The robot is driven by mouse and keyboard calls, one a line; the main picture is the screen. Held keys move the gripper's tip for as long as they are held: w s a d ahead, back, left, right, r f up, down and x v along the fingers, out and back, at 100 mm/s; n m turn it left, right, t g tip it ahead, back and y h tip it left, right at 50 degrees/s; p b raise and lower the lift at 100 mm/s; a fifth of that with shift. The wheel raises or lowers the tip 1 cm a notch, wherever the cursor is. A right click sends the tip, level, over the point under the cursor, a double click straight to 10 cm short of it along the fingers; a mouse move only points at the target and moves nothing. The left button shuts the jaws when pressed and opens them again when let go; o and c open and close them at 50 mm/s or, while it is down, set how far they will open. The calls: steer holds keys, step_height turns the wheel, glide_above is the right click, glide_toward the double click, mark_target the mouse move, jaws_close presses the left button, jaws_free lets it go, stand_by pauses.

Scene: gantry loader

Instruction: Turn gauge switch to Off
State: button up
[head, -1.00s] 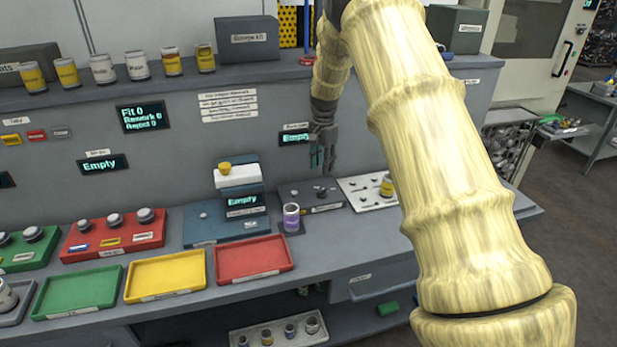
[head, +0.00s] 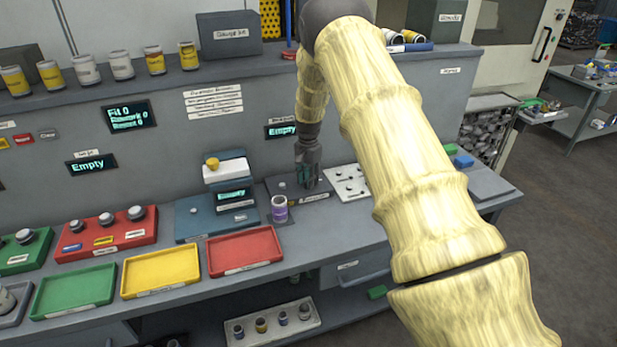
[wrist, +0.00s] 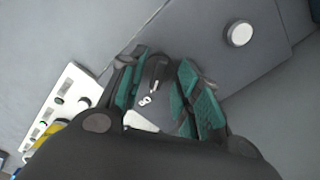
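The gauge switch (wrist: 156,78) looks like a small dark knob with a white mark, on a grey panel in the wrist view. The dark gauge panel (head: 318,197) stands on the bench right of the blue station in the head view. My gripper (head: 306,182) is over this panel, pointing down. In the wrist view my gripper (wrist: 162,92) has its teal-padded fingers on either side of the knob, with a gap showing; contact is not clear. A pale round button (wrist: 239,34) sits apart at upper right. The switch's position labels are too small to read.
A white plate with pegs (head: 346,186) lies just right of the panel. A purple-banded cup (head: 280,209) stands at its left front. The blue station (head: 203,225) is further left, and a red tray (head: 243,252) is in front. An "Empty" display (head: 281,130) hangs behind.

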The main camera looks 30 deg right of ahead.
steer(key=shift+w+f, duration=0.35)
steer(key=shift+w, duration=0.15)
steer(key=shift+s+d+r, duration=0.1)
steer(key=shift+s+r, duration=0.2)
steer(key=shift+s, duration=0.25)
steer(key=shift+s+d+r, duration=0.1)
steer(key=shift+s+r, duration=0.2)
steer(key=shift+s, duration=0.2)
steer(key=shift+c, duration=0.5)
steer(key=shift+w, duration=0.1)
steer(key=c, duration=0.3)
steer(key=shift+w+a+f, duration=0.25)
steer(key=shift+w+f, duration=0.2)
steer(key=shift+w, duration=0.05)
jaws_close()
steer(key=shift+s+d+r, duration=0.1)
steer(key=shift+s+d, duration=0.05)
steer(key=n+b, duration=0.1)
steer(key=n, duration=0.4)
steer(key=shift+r+n+b, duration=0.1)
steer(key=shift+n+b, duration=0.2)
steer(key=shift+b, duration=0.05)
steer(key=n, duration=0.3)
steer(key=n+b, duration=0.1)
steer(key=n, duration=0.2)
steer(key=shift+w+r, duration=0.1)
steer(key=shift+w, duration=0.1)
steer(key=shift+d, duration=0.1)
